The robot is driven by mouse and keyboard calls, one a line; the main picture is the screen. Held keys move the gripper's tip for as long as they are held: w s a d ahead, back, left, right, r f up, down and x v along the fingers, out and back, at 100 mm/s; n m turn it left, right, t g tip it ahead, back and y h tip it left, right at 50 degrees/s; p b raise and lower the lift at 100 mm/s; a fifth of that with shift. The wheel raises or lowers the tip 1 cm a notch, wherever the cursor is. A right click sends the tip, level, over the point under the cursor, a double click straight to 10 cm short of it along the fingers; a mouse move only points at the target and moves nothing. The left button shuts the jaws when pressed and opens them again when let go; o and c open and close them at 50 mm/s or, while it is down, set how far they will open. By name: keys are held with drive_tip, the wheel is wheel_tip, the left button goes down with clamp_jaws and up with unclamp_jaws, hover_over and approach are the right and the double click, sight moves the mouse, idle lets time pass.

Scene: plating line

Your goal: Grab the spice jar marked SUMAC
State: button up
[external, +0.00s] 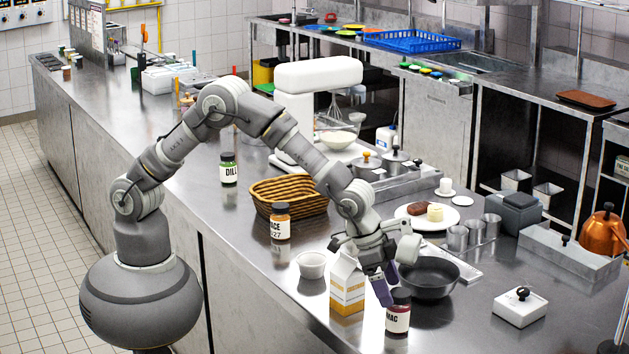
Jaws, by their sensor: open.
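The jar whose label shows "MAC" (397,318) stands upright on the steel counter near its front edge, with a dark lid and dark red contents. The start of its label is hidden. My gripper (387,285) is open just above and to the left of this jar, its purple fingers pointing down close to the lid. Whether a finger touches the jar I cannot tell.
A carton (347,287) stands close left of the MAC jar, and a dark pan (431,278) lies close behind it. A small white bowl (312,265) and a wicker basket (289,196) are farther left.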

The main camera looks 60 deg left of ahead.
sight(399, 307)
drive_tip(key=b+x, duration=0.2)
drive_tip(key=x, duration=0.4)
drive_tip(key=shift+w+d+f, duration=0.2)
drive_tip(key=shift+w+d, duration=0.1)
drive_tip(key=shift+r, duration=0.1)
